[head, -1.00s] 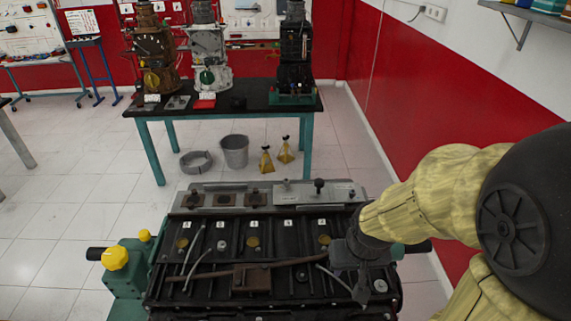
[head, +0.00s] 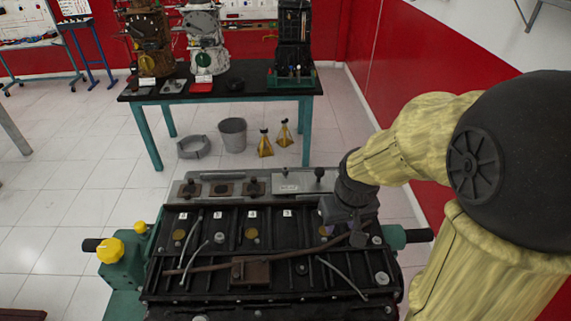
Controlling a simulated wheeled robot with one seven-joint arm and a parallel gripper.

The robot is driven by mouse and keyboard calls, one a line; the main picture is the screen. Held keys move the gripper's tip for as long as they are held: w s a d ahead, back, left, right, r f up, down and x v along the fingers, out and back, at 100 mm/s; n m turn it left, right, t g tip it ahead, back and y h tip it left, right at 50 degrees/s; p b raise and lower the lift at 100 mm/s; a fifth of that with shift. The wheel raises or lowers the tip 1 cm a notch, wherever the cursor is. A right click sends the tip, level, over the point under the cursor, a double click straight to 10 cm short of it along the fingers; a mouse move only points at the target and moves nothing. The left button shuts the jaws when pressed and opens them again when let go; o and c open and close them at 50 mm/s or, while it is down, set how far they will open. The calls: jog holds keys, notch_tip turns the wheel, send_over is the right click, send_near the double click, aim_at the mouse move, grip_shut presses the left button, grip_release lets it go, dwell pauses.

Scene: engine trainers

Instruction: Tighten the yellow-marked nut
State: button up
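The engine block (head: 208,287) lies in front of me, its black ribbed top facing up. Several yellowish round spots show on it: one at the left (head: 179,234), one in the middle (head: 251,233) and one at the right (head: 325,231). I cannot tell which, if any, is the yellow-marked nut. My gripper (head: 352,232) is over the back right part of the block, close to the right yellowish spot. Its fingers are dark and small against the black block, so I cannot tell whether they are open or touching anything. Part of the block's back right is hidden behind it.
A brown bar (head: 205,267) and thin grey tubes cross the block's top. A grey plate (head: 225,189) runs along its back. A yellow knob (head: 110,250) sticks up at the left. Behind, a black-topped table (head: 235,85) holds engine trainers; a bucket (head: 233,135) stands below.

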jog(key=w+a+r+n+g, duration=0.1)
jog(key=w+a+r+n, duration=0.25)
jog(key=w, duration=0.35)
jog(key=w+a+r+n, duration=0.2)
jog(key=w+r+n, duration=0.15)
jog(key=w, duration=0.35)
notch_tip(320, 180, up, 8)
jog(key=f+n+g+p, duration=0.1)
jog(key=n, duration=0.8)
send_over(285, 169)
jog(key=shift+r, duration=0.25)
notch_tip(285, 169, down, 18)
jog(key=p, duration=0.3)
jog(key=shift+r, duration=0.25)
grip_shut()
